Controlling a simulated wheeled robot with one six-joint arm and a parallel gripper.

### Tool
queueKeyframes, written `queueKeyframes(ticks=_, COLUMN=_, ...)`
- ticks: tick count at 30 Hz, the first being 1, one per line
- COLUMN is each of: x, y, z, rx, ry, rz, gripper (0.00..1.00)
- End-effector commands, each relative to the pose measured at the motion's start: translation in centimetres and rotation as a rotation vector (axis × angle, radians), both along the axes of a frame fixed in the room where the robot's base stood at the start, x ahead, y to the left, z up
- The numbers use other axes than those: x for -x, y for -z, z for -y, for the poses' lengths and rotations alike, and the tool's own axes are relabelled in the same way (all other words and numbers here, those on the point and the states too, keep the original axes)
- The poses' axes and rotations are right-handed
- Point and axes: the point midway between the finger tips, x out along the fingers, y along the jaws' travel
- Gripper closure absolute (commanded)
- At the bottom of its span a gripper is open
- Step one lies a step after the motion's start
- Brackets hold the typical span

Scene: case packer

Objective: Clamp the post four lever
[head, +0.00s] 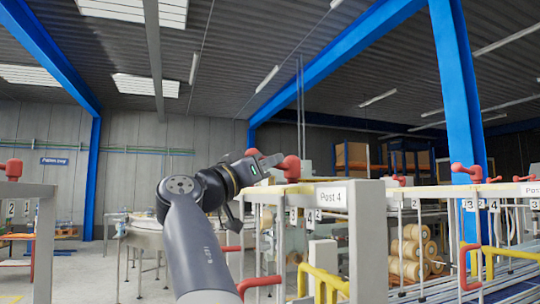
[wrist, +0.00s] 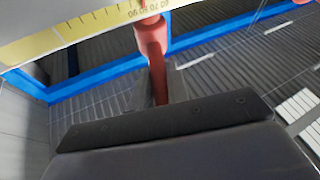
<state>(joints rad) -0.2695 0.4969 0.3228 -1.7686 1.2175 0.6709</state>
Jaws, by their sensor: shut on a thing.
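The post four lever (head: 291,165) is red and sits on top of the frame, beside the white plate marked "Post 4" (head: 331,196). My gripper (head: 272,160) reaches it from the left at the height of its knob. In the wrist view the red lever (wrist: 156,55) runs down from its thick hub into my gripper (wrist: 160,92). The fingers are shut on its lower part, one on each side. The lever's tip is hidden between the fingers. A yellow scale (wrist: 75,27) with black numbers lies beside the hub.
Other red levers (head: 466,172) stand on the frames to the right, and one (head: 13,169) at the far left. Red handles (head: 258,284) and yellow rails (head: 325,281) stick out below post four. A blue column (head: 462,90) rises at right.

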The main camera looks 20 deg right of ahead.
Motion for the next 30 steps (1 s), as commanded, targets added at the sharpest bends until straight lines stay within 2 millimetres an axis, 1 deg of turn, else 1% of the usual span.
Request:
queueKeyframes(ticks=1, x=0.1, y=-1.2, z=-0.2, rx=0.009, ry=0.018, rz=0.013, gripper=1.0)
queueKeyframes(ticks=6, x=-0.15, y=-1.13, z=-0.19, rx=0.009, ry=0.098, rz=0.014, gripper=1.0)
queueKeyframes(ticks=12, x=-0.29, y=-1.01, z=-0.17, rx=0.009, ry=0.148, rz=0.015, gripper=1.0)
queueKeyframes(ticks=26, x=-0.19, y=-0.98, z=-0.12, rx=0.008, ry=0.164, rz=0.017, gripper=1.0)
queueKeyframes(ticks=27, x=-0.19, y=-0.98, z=-0.11, rx=0.008, ry=0.164, rz=0.017, gripper=0.83)
queueKeyframes(ticks=30, x=-0.18, y=-0.97, z=-0.1, rx=0.008, ry=0.164, rz=0.017, gripper=0.75)
